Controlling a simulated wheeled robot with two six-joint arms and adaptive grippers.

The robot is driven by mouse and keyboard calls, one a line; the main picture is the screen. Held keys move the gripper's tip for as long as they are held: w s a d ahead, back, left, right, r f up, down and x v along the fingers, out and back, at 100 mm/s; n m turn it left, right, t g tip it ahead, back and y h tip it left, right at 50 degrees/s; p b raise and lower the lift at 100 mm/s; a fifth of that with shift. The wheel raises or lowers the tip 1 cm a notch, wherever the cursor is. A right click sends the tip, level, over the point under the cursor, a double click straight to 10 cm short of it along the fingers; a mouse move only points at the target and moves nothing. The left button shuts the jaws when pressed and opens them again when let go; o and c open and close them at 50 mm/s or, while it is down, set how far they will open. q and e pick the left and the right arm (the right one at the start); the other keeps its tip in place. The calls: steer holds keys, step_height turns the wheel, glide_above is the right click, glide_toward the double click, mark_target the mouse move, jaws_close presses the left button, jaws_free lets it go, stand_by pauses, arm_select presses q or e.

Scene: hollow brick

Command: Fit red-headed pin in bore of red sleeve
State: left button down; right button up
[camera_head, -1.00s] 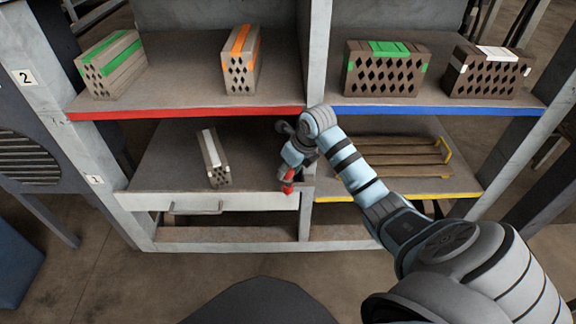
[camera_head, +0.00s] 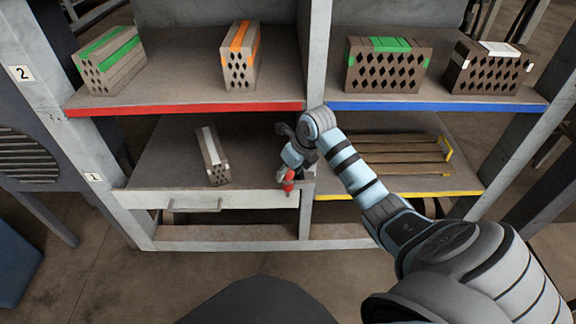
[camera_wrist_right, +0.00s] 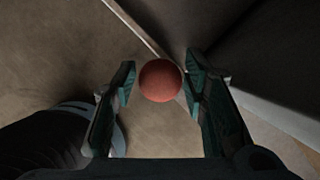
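My right gripper (camera_head: 287,176) points down at the front edge of the lower left shelf, by the right end of the white drawer front. A small red piece (camera_head: 289,186) shows at its fingertips. In the right wrist view, the round red pin head (camera_wrist_right: 160,81) sits between the two fingers (camera_wrist_right: 160,88), with at most thin gaps at its sides. Whether the fingers press on it cannot be told. The pin's shank is hidden below its head. The red sleeve cannot be told apart from the head in the camera_head view. My left gripper is out of view.
Hollow bricks with green (camera_head: 108,62), orange (camera_head: 240,58) and white (camera_head: 492,68) marks stand on the upper shelves. A white-striped brick (camera_head: 215,158) is on the lower left shelf. A slatted rack (camera_head: 400,158) lies lower right. The drawer front (camera_head: 225,202) has a handle.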

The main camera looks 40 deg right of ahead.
steer(key=shift+o, duration=0.8)
steer(key=shift+s+r, duration=0.1)
steer(key=shift+r, duration=0.25)
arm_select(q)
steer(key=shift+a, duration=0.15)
arm_select(e)
steer(key=v, duration=1.1)
steer(key=shift+s+r, duration=0.1)
